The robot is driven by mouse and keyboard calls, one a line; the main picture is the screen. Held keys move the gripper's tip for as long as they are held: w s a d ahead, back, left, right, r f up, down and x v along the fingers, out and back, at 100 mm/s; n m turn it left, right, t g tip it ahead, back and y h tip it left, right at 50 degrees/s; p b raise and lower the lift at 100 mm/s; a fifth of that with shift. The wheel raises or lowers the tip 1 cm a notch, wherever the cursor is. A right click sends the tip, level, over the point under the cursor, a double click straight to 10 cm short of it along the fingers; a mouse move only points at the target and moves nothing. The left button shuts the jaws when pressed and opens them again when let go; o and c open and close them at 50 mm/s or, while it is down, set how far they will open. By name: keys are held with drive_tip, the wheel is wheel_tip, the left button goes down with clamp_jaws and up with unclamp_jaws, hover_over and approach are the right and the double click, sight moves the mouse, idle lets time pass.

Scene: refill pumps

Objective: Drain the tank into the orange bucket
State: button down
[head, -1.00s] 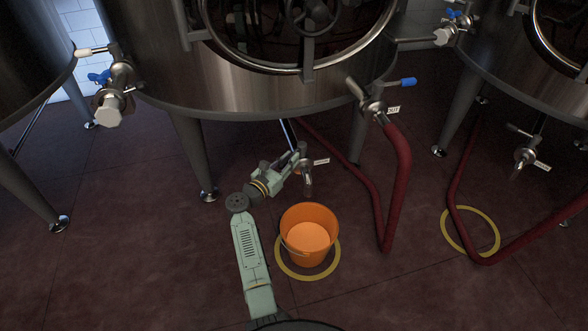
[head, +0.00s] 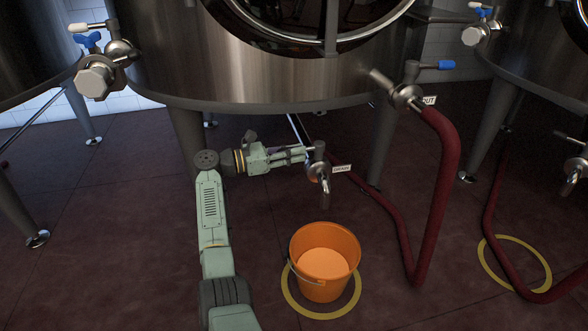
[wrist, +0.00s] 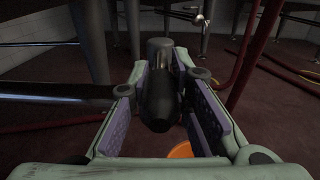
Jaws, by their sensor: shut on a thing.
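The steel tank (head: 270,80) fills the upper middle of the head view. Its drain valve (head: 323,180) sits low under the tank, with a small label (head: 341,169) beside it and its spout pointing down. My gripper (head: 303,154) is at the valve from the left. In the wrist view its purple-padded jaws are shut on the dark valve handle (wrist: 159,98). The orange bucket (head: 325,262) stands upright on the floor below the spout, inside a yellow ring (head: 290,303). A bit of the bucket shows under the jaws (wrist: 182,150). No flow is visible from the spout.
A red hose (head: 436,190) runs from the OUT valve (head: 405,95), which has a blue-tipped lever (head: 446,64), down to the floor right of the bucket. Tank legs (head: 378,140) stand nearby. Another yellow ring (head: 500,270) lies at right.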

drive_tip(key=shift+w+a+f+m+g+h+b, duration=0.1)
drive_tip(key=shift+w+m+g+h+b, duration=0.4)
drive_tip(key=shift+b, duration=0.6)
drive_tip(key=shift+s+r, duration=0.2)
drive_tip(key=c, duration=1.4)
unclamp_jaws()
drive_tip(key=shift+g, duration=0.3)
drive_tip(key=shift+c, duration=0.2)
drive_tip(key=shift+f, duration=0.1)
drive_tip(key=shift+a, duration=0.15)
drive_tip(key=v, duration=1.2)
drive_tip(key=shift+s, duration=0.1)
